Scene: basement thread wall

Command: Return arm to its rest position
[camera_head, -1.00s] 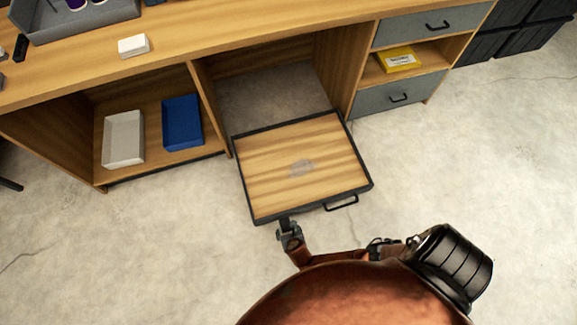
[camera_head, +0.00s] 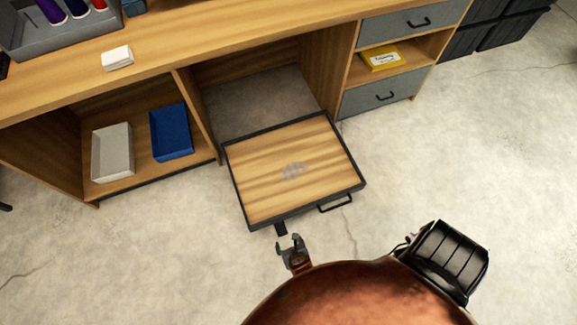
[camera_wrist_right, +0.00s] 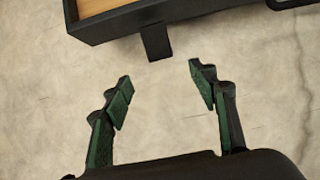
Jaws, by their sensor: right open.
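My right gripper (camera_head: 291,244) is open and empty, just in front of the near edge of a pulled-out wooden drawer (camera_head: 262,190) with a dark frame. In the right wrist view, its two green-padded fingers (camera_wrist_right: 160,88) are spread wide, with bare floor between them. A dark tab (camera_wrist_right: 157,42) hangs from the drawer's front edge, a little ahead of the fingertips and apart from them. It also shows in the head view (camera_head: 281,229). My copper-coloured arm hides part of the floor at the bottom. My left gripper is not in view.
The wooden desk (camera_head: 230,40) runs across the top. A white tray (camera_head: 112,152) and a blue tray (camera_head: 171,132) sit in its left compartment. Grey drawers (camera_head: 382,94) and a shelf with a yellow box (camera_head: 383,58) are at right. The concrete floor (camera_head: 480,160) is clear on the right.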

